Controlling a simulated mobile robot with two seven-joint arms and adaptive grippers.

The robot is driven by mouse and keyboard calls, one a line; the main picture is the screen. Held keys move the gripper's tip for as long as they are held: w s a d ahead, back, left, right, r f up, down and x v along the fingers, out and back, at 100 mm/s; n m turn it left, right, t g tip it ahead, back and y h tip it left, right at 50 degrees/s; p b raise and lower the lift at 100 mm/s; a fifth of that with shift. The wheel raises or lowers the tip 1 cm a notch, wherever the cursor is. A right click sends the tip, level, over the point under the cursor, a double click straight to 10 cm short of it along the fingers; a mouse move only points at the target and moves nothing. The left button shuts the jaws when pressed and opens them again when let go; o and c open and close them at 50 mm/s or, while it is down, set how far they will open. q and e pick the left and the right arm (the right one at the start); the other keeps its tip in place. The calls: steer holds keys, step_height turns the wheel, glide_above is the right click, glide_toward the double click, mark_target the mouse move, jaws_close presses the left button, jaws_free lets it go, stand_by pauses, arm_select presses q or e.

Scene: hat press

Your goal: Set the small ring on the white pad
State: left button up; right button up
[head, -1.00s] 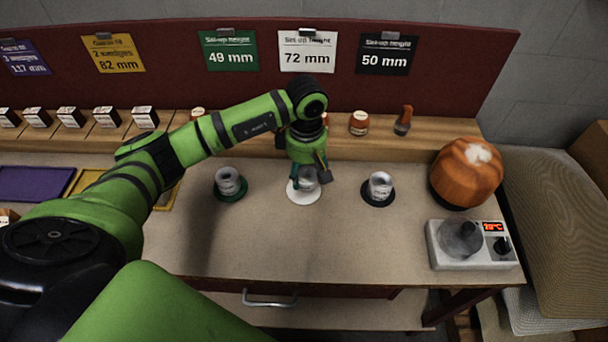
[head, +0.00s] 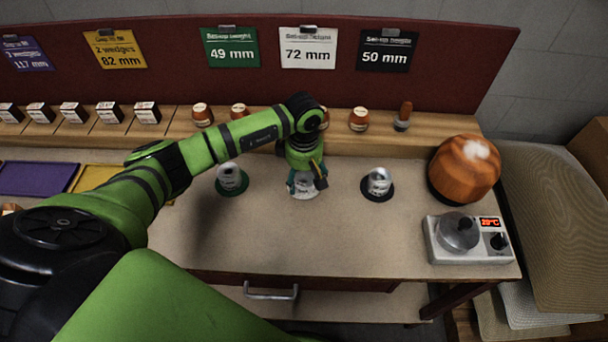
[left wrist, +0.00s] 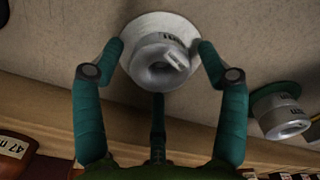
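The white pad (left wrist: 152,22) lies on the bench under my left gripper. A grey metal piece (left wrist: 156,68) with a round opening and a pale tag stands on the pad. I cannot clearly tell the small ring apart from the rest of this piece. My left gripper (left wrist: 162,46) points down over it, its teal fingers spread on either side, apparently clear of it. In the head view the left gripper (head: 305,187) hides part of the piece and pad. My right gripper is not in view.
Similar grey pieces stand on a green pad (head: 232,193) to the left and a dark pad (head: 378,195) to the right. A wooden hat block (head: 465,170) and a heater box (head: 468,240) stand at the right. The front middle of the bench is clear.

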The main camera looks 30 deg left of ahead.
mark_target(304, 179)
arm_select(q)
steer(key=shift+r, duration=0.1)
steer(key=shift+r, duration=0.25)
step_height(304, 179, up, 12)
steer(key=b, duration=0.3)
steer(key=shift+f, duration=0.15)
